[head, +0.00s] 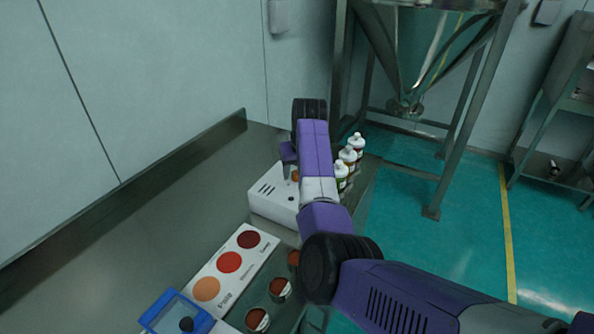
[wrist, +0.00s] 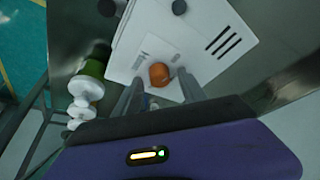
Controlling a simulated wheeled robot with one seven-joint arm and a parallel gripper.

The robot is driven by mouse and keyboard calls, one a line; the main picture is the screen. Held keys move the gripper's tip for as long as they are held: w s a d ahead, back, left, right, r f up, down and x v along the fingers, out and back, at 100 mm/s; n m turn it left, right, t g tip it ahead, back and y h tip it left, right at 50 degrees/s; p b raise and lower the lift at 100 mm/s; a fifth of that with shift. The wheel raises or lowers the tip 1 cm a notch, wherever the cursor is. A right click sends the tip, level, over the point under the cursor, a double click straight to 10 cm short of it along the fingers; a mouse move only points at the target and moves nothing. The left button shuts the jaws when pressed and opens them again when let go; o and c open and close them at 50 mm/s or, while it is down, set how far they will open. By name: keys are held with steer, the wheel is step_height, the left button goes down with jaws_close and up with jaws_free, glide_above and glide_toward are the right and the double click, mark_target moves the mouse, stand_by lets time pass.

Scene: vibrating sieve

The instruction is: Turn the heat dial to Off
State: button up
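A white box-shaped unit (head: 272,200) stands on the metal counter; its top face (wrist: 195,40) also shows tilted in the wrist view. An orange round dial (wrist: 159,74) sits on this face, and a small part of it (head: 295,176) shows beside my arm in the head view. My gripper (wrist: 160,80) is open. Its two grey fingers point at the face, one on each side of the dial in the picture. I cannot tell whether they touch it. The dial's pointer and markings are not readable, and my arm hides part of the unit in the head view.
Several bottles (head: 348,160) stand close to the right of the unit; they show at left in the wrist view (wrist: 85,90). A white colour card (head: 243,268), small round pots (head: 280,288) and a blue device (head: 172,314) lie nearer. The counter's left part (head: 170,220) is clear.

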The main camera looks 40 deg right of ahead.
steer(key=b+v, duration=0.1)
steer(key=v, duration=0.7)
steer(key=shift+w, duration=0.1)
stand_by(0.6)
